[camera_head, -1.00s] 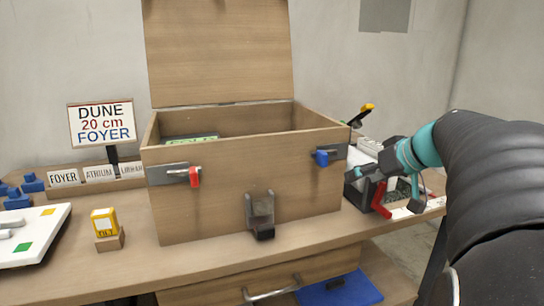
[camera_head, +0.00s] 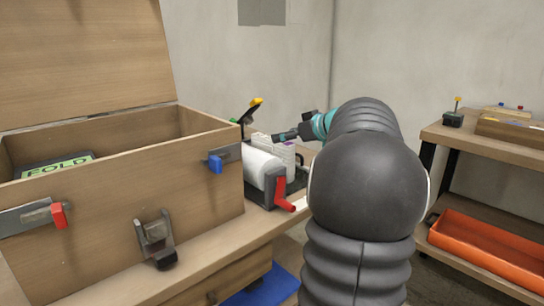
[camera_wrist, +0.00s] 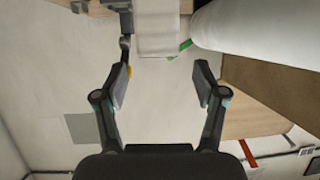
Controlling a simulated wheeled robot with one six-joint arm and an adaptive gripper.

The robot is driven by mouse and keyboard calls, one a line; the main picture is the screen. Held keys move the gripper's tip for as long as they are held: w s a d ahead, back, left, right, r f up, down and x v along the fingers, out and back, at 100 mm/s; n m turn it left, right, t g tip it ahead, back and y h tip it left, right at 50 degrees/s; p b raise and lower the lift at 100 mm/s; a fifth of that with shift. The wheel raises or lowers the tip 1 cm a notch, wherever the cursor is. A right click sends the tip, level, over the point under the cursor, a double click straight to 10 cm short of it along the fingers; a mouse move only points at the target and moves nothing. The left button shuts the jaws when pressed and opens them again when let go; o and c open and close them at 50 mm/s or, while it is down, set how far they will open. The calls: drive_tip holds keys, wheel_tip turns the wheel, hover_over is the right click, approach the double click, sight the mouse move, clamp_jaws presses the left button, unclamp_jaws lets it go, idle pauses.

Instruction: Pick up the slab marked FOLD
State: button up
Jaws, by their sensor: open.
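The slab marked FOLD (camera_head: 58,167) lies inside the open wooden chest (camera_head: 120,175) at the left of the head view. Its green label shows above the chest's front wall; its lower part is hidden. My gripper (camera_head: 283,135) is to the right of the chest, above the roll holder, apart from the slab. In the wrist view my gripper (camera_wrist: 162,85) has its two fingers spread with nothing between them. The slab cannot be made out in the wrist view.
The chest's lid (camera_head: 80,60) stands raised. A white roll (camera_head: 260,168) in a dark holder with a red handle (camera_head: 281,195) sits right of the chest. Another bench (camera_head: 490,145) with an orange tray (camera_head: 490,250) below stands at the right.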

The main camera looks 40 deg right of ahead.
drive_tip(key=shift+f+p+x, duration=0.2)
drive_tip(key=shift+p+x, duration=0.55)
drive_tip(key=shift+x, duration=2.55)
drive_tip(key=shift+d, duration=0.1)
clamp_jaws()
